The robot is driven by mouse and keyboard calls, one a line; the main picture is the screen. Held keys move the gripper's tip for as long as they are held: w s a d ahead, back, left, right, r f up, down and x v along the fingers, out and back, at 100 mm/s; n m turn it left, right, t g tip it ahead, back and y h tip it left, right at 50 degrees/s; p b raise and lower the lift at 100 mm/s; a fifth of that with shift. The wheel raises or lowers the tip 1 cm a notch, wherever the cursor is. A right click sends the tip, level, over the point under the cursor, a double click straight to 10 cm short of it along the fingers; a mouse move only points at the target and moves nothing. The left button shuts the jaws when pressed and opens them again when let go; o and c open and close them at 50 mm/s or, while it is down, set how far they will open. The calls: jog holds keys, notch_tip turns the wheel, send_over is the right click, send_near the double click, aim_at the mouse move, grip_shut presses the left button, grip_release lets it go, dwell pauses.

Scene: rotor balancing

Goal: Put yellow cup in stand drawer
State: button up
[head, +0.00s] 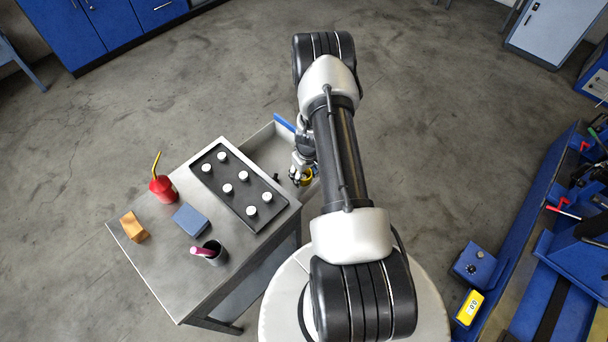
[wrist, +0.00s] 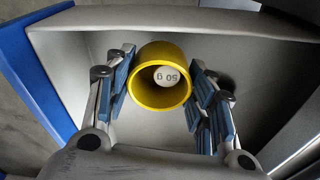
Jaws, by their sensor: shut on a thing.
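The yellow cup (wrist: 147,98) is a short round cup, seen from its open top in the wrist view. A pale round weight (wrist: 166,76) with "50 g" printed on it shows inside the cup. My gripper (wrist: 163,88) is shut on the cup, with blue finger pads at its left and right sides. The stand drawer (wrist: 225,40) is pulled open, and the cup is over or inside its grey tray; its height above the drawer floor is hard to tell. In the head view, my arm partly hides the cup (head: 307,177) and the drawer (head: 268,146).
The stand top (head: 160,258) holds a black tray (head: 215,176) with several white weights, a red oil can (head: 162,188), an orange block (head: 133,227), a blue block (head: 190,220) and a dark cup (head: 215,255) with a pink item. A blue bench (head: 530,250) stands at right.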

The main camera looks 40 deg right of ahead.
jog(key=shift+f+b, duration=0.35)
jog(key=shift+b, duration=0.15)
jog(key=shift+f+b, duration=0.25)
jog(key=shift+b, duration=0.15)
jog(key=o, duration=1)
jog(key=shift+o, duration=0.2)
